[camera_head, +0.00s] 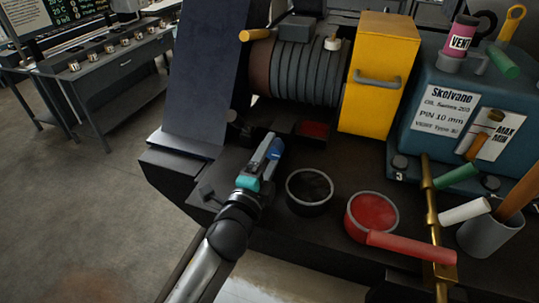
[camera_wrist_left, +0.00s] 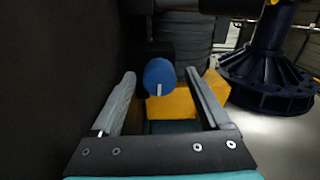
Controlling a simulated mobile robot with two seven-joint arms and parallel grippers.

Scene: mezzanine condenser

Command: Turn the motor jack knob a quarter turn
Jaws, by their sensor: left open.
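A round blue knob (camera_wrist_left: 159,75) with a white line on its lower face shows in the left wrist view; it appears to be the motor jack knob. In the head view, a blue part (camera_head: 274,148) shows at the fingers, partly covered by them. My left gripper (camera_head: 269,146) reaches in from below, in front of the ribbed motor. In the wrist view its two grey fingers (camera_wrist_left: 160,88) are open, one on each side of the knob, with gaps visible. I cannot tell how deep the knob sits between them. My right gripper is not in view.
A ribbed grey motor (camera_head: 305,72) and a yellow box (camera_head: 380,75) stand behind. A dark slanted panel (camera_head: 203,75) rises at the left. A black round bowl (camera_head: 310,207), a red bowl (camera_head: 347,222) and a brass pipe (camera_head: 431,215) are at the right.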

